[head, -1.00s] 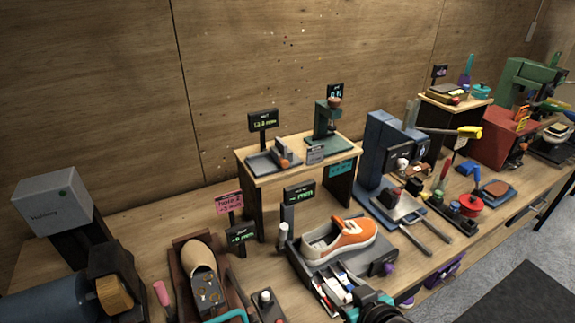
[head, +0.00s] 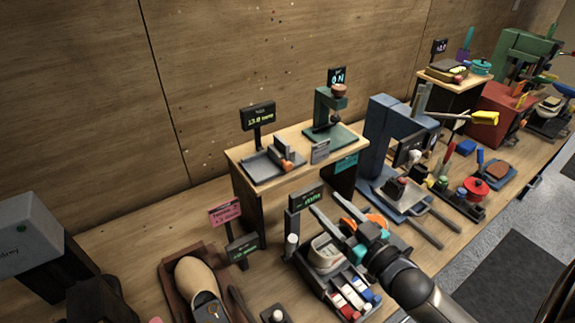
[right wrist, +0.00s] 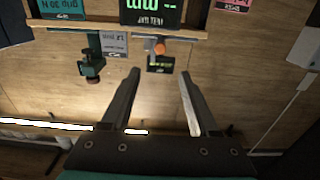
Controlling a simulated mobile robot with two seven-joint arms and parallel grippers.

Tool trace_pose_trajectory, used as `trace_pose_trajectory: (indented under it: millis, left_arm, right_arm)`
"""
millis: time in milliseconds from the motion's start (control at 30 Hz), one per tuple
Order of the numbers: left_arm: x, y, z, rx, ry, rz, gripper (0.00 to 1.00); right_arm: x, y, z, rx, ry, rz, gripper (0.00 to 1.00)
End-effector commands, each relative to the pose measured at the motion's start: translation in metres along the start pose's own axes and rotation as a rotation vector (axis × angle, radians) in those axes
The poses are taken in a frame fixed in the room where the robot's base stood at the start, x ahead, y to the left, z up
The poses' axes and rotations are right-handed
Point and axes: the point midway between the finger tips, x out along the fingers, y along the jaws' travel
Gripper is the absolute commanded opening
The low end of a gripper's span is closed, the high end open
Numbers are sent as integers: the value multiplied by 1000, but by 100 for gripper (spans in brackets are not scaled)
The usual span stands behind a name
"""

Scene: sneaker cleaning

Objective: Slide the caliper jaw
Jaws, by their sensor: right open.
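The caliper (head: 275,162) is a grey fixture with an orange knob, on the raised wooden shelf, with a green-lettered mm display (head: 258,117) behind it. Its orange knob also shows, small, beyond my fingers in the right wrist view (right wrist: 158,47). My right gripper (head: 325,203) is open and empty. Its fingers point up and left toward the shelf, in front of and below the caliper, and do not touch it. In the right wrist view the two fingers (right wrist: 158,76) stand wide apart. My left gripper is not in view.
A green press-like stand (head: 326,112) stands right of the caliper on the shelf (head: 303,176). A small display on a post (head: 307,199) stands before the shelf, close to my fingers.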

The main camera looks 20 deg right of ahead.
Motion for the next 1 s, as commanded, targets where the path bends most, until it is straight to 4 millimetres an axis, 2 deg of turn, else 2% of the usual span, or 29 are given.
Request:
trace_pose_trajectory:
  millis: [33,167,333,600,800,1000]
  left_arm:
    - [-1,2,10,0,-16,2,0]
    - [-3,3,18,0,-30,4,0]
    - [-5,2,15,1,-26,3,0]
    - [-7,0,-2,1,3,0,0]
    - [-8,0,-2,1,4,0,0]
    - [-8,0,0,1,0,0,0]
  right_arm:
    - [6,0,-2,-1,3,-1,61]
    - [24,0,-2,-2,3,-1,61]
    - [49,0,-2,-2,2,0,61]
    - [87,0,-1,-1,1,0,61]
    - [115,0,-2,-1,1,0,61]
    - [135,0,0,-1,-1,0,61]
